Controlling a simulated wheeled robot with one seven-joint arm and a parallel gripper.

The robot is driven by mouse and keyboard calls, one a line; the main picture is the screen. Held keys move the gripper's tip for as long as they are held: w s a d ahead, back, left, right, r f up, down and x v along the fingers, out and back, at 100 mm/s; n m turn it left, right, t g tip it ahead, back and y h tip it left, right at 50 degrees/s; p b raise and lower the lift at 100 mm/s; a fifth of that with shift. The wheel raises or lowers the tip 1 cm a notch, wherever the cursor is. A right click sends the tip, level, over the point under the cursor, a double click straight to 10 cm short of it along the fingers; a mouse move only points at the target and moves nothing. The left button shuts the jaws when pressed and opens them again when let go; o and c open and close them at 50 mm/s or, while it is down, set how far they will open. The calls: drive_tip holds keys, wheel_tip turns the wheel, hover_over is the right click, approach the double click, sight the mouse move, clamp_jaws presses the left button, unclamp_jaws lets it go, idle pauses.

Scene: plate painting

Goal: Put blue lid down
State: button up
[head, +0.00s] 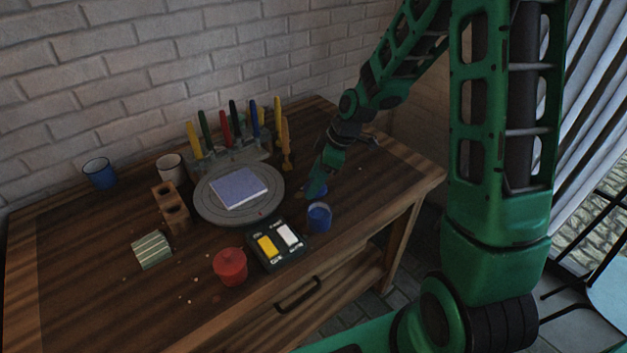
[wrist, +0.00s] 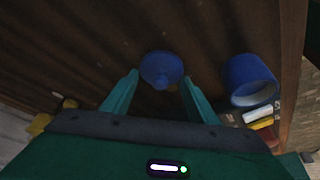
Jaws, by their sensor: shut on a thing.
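The blue lid (wrist: 161,68) is a round disc with a small knob, between my fingertips in the wrist view. My gripper (wrist: 160,80) is shut on it. In the head view my gripper (head: 314,190) is low over the right part of the table, just behind the open blue jar (head: 319,219). A bit of blue shows beside the fingers there. The jar also shows to the right of the lid in the wrist view (wrist: 248,82), apart from it. Whether the lid touches the table I cannot tell.
A black tray with a yellow and a white block (head: 278,244) and a red pot (head: 230,267) stand left of the jar. A turntable (head: 212,212) with a blue-violet square plate (head: 238,188) is further left. Bare wood (head: 385,178) lies to the right.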

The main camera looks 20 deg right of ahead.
drive_tip(key=shift+f, duration=0.1)
drive_tip(key=o, duration=1)
drive_tip(key=v, duration=1.2)
drive_tip(key=s+d+r+m+h, duration=0.1)
drive_tip(key=s+d+m, duration=0.3)
drive_tip(key=s, duration=0.5)
drive_tip(key=s+d+r+m+g+h, duration=0.1)
drive_tip(key=s+d+r+m, duration=0.1)
drive_tip(key=s+d+m, duration=0.3)
drive_tip(key=s+d+r+m+g+h, duration=0.1)
drive_tip(key=s+d+m, duration=0.3)
drive_tip(key=s+m, duration=0.6)
drive_tip(key=shift+s+d+r+h, duration=0.15)
drive_tip(key=shift+s+h, duration=0.05)
drive_tip(key=shift+s, duration=1.15)
drive_tip(key=shift+s+d+r+h, duration=0.1)
drive_tip(key=shift+s+r+h, duration=0.1)
drive_tip(key=shift+s, duration=1.15)
